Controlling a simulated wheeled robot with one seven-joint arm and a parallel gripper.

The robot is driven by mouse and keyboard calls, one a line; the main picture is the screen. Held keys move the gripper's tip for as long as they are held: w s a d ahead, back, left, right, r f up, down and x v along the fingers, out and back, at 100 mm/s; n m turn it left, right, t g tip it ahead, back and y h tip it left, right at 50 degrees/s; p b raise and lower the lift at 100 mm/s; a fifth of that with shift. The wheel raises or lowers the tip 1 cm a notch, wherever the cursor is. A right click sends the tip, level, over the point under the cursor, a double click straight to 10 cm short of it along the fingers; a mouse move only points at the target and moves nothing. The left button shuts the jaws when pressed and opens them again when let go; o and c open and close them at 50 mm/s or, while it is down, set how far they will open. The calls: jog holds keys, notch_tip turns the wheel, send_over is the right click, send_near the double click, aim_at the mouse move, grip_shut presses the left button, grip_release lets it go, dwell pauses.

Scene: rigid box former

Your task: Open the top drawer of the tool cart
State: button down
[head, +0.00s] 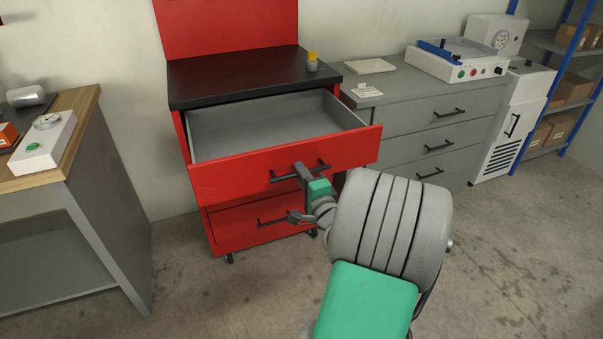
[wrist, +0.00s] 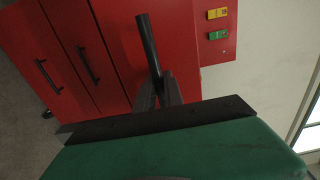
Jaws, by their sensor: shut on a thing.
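The red tool cart (head: 176,130) has a black top. Its top drawer (head: 235,177) is pulled far out, and its grey interior looks empty. My gripper (head: 303,172) is at the front of this drawer, shut on the black bar handle (head: 318,168). In the wrist view the fingers (wrist: 157,92) close around the handle bar (wrist: 148,42), part of which they hide. The lower drawer (head: 235,232) is closed, with its own black handle.
A grey cabinet (head: 400,118) with several drawers stands right of the cart. A workbench (head: 100,190) is on the left. A small yellow-capped item (head: 312,63) stands on the cart top. Open concrete floor (head: 520,240) lies at right.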

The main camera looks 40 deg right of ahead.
jog(key=c, duration=1.5)
grip_release()
jog(key=shift+o, duration=0.2)
jog(key=v, duration=0.7)
jog(key=shift+s, duration=0.35)
jog(key=shift+a, duration=0.15)
